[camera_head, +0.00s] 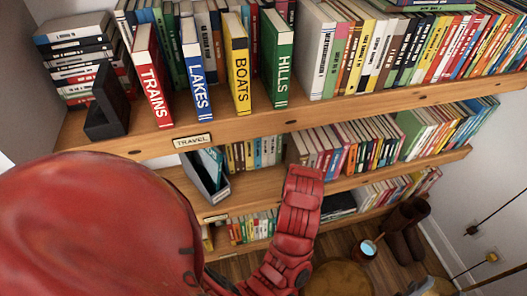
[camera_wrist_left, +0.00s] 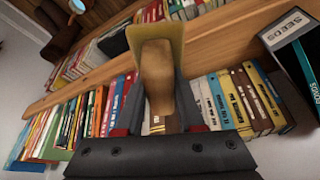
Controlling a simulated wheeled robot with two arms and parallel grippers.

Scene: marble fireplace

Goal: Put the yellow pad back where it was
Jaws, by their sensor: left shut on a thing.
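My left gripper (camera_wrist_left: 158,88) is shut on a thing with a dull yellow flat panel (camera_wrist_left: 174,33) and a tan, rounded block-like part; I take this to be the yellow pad. It stands out beyond the fingers in the left wrist view and hides part of the books and shelf edge behind. In the head view my red left arm reaches toward the middle shelf (camera_head: 258,187), and neither the left gripper nor the pad shows. My right gripper is in neither view.
The top shelf (camera_head: 230,125) holds several books, a black bookend (camera_head: 105,112) and a TRAVEL label (camera_head: 192,141). A file box (camera_head: 205,180) stands on the middle shelf, with bare shelf before the books. A mug (camera_head: 367,248) and boots (camera_head: 402,230) are lower right.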

